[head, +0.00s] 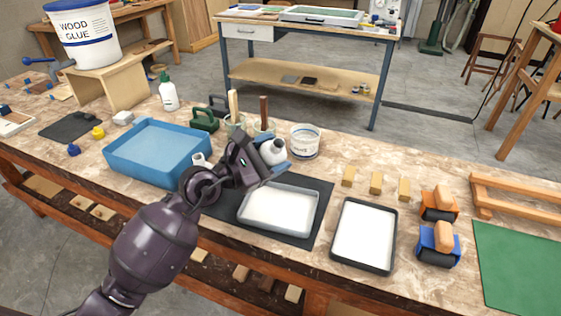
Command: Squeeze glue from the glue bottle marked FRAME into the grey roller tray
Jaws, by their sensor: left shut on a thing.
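My left gripper (262,158) is shut on a white bottle (272,152), which it holds tilted in the air above the back edge of a light grey tray. I cannot read a label on the bottle, and the gripper hides part of it. The grey roller tray (318,200) lies on a dark mat and has a white layer across its floor. No stream of glue is visible. My right gripper is not in view.
A dark tray (333,250) with a white floor lies right of the mat (322,225). A blue tub (135,170), a white-and-green bottle (168,96), brush pots and a lidded white tub (305,141) stand nearby. Rollers (438,245) and wooden blocks are at right.

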